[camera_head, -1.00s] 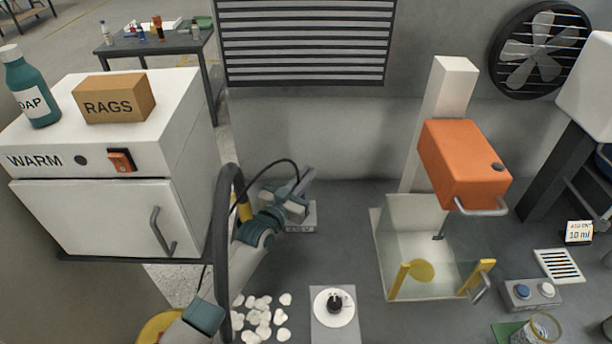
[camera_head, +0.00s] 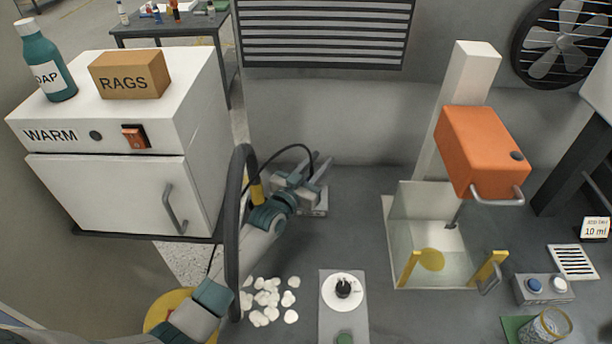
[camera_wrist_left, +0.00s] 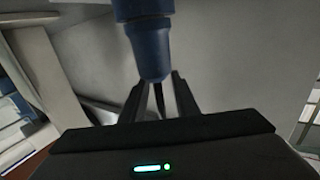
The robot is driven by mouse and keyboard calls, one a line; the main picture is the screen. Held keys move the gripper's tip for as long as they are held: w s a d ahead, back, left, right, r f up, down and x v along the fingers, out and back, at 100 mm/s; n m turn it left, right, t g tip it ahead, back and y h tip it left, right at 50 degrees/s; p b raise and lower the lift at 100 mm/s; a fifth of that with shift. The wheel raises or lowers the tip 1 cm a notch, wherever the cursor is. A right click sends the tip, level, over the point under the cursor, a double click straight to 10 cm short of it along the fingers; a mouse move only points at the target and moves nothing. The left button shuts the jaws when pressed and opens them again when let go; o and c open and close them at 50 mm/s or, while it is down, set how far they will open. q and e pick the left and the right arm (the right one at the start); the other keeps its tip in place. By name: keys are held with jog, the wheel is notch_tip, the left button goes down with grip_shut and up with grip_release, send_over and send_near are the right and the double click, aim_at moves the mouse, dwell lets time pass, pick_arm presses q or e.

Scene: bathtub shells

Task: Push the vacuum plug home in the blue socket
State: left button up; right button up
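My left gripper (camera_head: 317,165) is at the back of the floor, next to the grey wall. Its two fingers stand apart and point up and right, above a small grey box (camera_head: 318,211). A thin black cord (camera_head: 285,152) arches over the arm and comes down at the fingers. In the left wrist view, a dark blue cylinder (camera_wrist_left: 147,35) with a narrower collar is at the fingertips (camera_wrist_left: 160,85), with a thin black piece below it between the fingers. I cannot tell whether it is plug or socket, or whether it is gripped. My right gripper is out of view.
A thick dark hose (camera_head: 233,230) rises beside my left arm. The white warming cabinet (camera_head: 120,195) stands left. White pieces (camera_head: 268,300), a plate with a round white disc (camera_head: 342,292) and a clear tank (camera_head: 433,270) under an orange unit (camera_head: 483,150) lie to the front and right.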

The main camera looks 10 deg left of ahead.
pick_arm(q)
jog(key=b+v, duration=0.4)
jog(key=v, duration=1.3)
jog(key=shift+s+b, duration=0.15)
jog(key=shift+b, duration=0.15)
